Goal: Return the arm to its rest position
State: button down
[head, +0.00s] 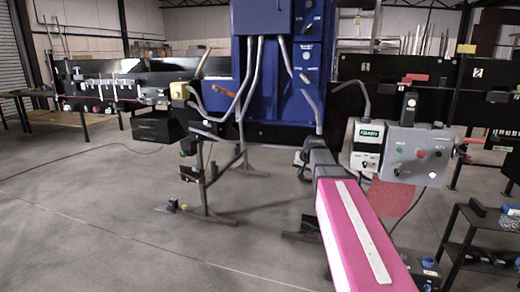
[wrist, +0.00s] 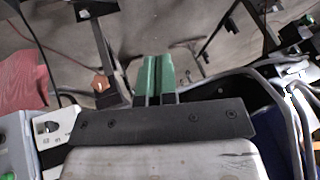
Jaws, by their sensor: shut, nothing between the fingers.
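My gripper (wrist: 155,64) shows in the wrist view as two green fingers side by side, pressed together and empty. They stick out past a dark bar with screws, over the grey floor. In the head view, my pink arm link with a white stripe reaches from the bottom right toward the blue machine (head: 262,75). I cannot make out the fingers in the head view. The blue machine's dark blue side and grey cables also show at the right of the wrist view (wrist: 277,133).
A grey control box (head: 415,153) and a white green-labelled box (head: 367,143) stand close right of my arm. A red sheet (head: 391,197) hangs below. A black shelf (head: 457,243) is at lower right. A metal stand (head: 203,180) is left of my arm.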

jog(key=s+d+f+n+g+h, duration=0.1)
jog(key=s+f+g, duration=0.4)
jog(key=s+f, duration=2)
jog(key=shift+s+n+g+h, duration=0.3)
jog(key=shift+s+h, duration=0.2)
jog(key=shift+h, duration=0.3)
